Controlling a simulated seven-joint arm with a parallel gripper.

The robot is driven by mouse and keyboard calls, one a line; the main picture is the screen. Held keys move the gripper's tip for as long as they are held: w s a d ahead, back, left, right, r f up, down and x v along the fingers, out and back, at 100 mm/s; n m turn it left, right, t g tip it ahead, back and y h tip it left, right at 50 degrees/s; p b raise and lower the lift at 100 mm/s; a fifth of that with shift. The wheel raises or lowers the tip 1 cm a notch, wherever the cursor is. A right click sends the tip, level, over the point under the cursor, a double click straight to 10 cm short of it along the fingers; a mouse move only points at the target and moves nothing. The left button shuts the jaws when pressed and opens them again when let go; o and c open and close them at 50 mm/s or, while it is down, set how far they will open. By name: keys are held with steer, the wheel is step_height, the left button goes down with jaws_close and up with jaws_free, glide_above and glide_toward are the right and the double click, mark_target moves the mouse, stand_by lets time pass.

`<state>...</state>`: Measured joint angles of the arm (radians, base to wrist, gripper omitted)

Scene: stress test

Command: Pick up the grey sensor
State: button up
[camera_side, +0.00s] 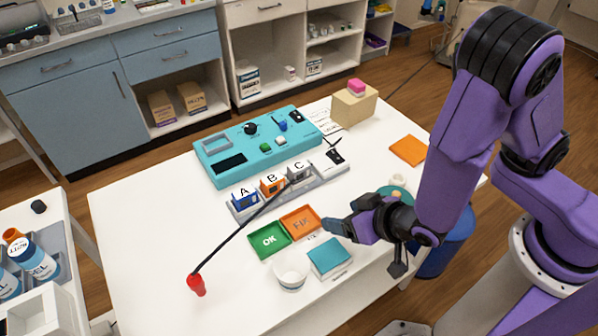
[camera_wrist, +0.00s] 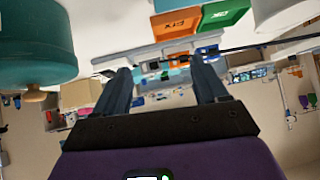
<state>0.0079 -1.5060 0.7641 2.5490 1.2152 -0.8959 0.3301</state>
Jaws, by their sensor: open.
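I cannot tell for certain which thing is the grey sensor. A small light grey block (camera_side: 280,141) sits on the teal panel (camera_side: 215,170) beside a green block (camera_side: 265,147), and may be it. My gripper (camera_side: 328,229) is low over the right part of the white table, beside the orange FIX tray (camera_side: 316,234) and pointing left. In the wrist view, which looks upside down, my gripper (camera_wrist: 163,78) has its two fingers wide apart with nothing between them. The orange tray also shows there (camera_wrist: 178,22).
A green OK tray (camera_side: 268,254), white bowl (camera_side: 290,281) and teal box (camera_side: 331,258) lie near my gripper. A rack holds blocks A, B and C (camera_side: 271,184). A black line crosses to a red piece (camera_side: 196,286). A tan box (camera_side: 353,108) stands behind. The table's left is clear.

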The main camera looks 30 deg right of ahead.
step_height(320, 180, up, 2)
steer(key=w+d+t+h, duration=0.1)
steer(key=w+d+t, duration=0.1)
steer(key=t, duration=0.2)
glide_toward(302, 169)
steer(key=shift+x, duration=4.55)
steer(key=c, duration=0.9)
steer(key=shift+r, duration=0.15)
